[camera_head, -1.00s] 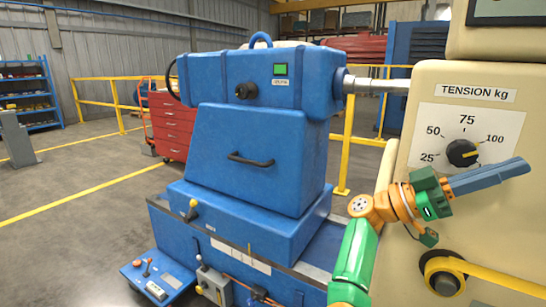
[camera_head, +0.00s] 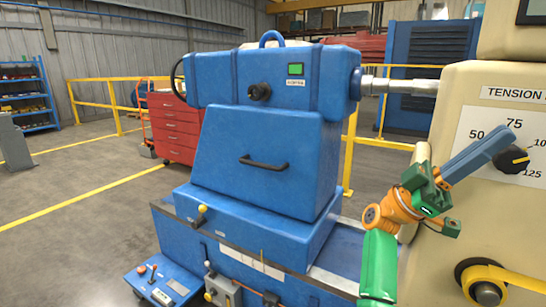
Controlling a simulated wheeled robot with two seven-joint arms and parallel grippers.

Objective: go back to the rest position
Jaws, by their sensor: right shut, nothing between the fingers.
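My right gripper (camera_head: 504,138) is at the right of the picture. Its blue-grey fingers are shut together, with nothing between them, and point up and to the right. The fingertips appear just left of and above the black tension knob (camera_head: 514,159) on the dial plate (camera_head: 480,152). I cannot tell whether they touch the plate. The knob's pale mark is on its right side, around the 100 to 125 side of the scale. The orange and green wrist of my right arm is below the fingers. My left gripper is not in view.
The cream machine housing (camera_head: 455,95) stands close behind my right arm. A yellow-rimmed pulley (camera_head: 485,283) is below it. The large blue machine (camera_head: 265,160) fills the middle, with a control box (camera_head: 162,285) in front. Open floor (camera_head: 75,240) lies at left.

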